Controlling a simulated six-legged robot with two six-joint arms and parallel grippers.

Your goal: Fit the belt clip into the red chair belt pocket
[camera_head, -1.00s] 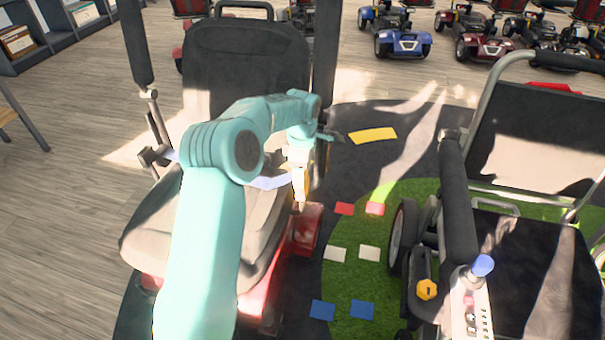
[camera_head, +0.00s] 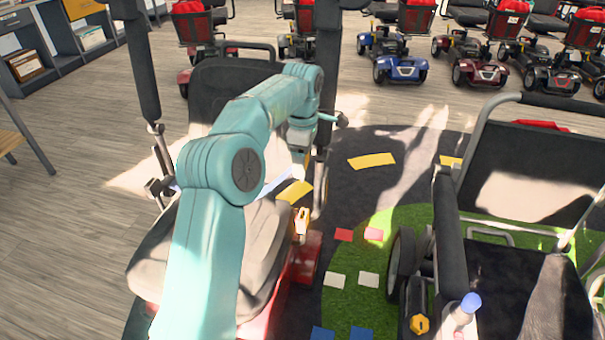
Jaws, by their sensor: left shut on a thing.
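The red chair (camera_head: 262,222) stands left of centre, with a dark backrest, grey seat and red base. My left arm reaches over its seat. My left gripper (camera_head: 299,160) is at the seat's right rear side, shut on a small pale piece, apparently the belt clip (camera_head: 298,168). The jaws are small and partly hidden by the arm. A pale lavender belt (camera_head: 276,182) runs from the chair's left side toward the gripper. An orange-and-white piece (camera_head: 302,222) at the seat's right edge, likely the belt pocket, is below the gripper and apart from it. My right gripper is not in view.
A second dark chair (camera_head: 520,160) with a blue-topped control stick stands at right on green turf. Between the chairs, the floor has coloured patches and yellow strips (camera_head: 372,161). Scooters (camera_head: 400,60) line the back. A shelf (camera_head: 70,40) stands at far left.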

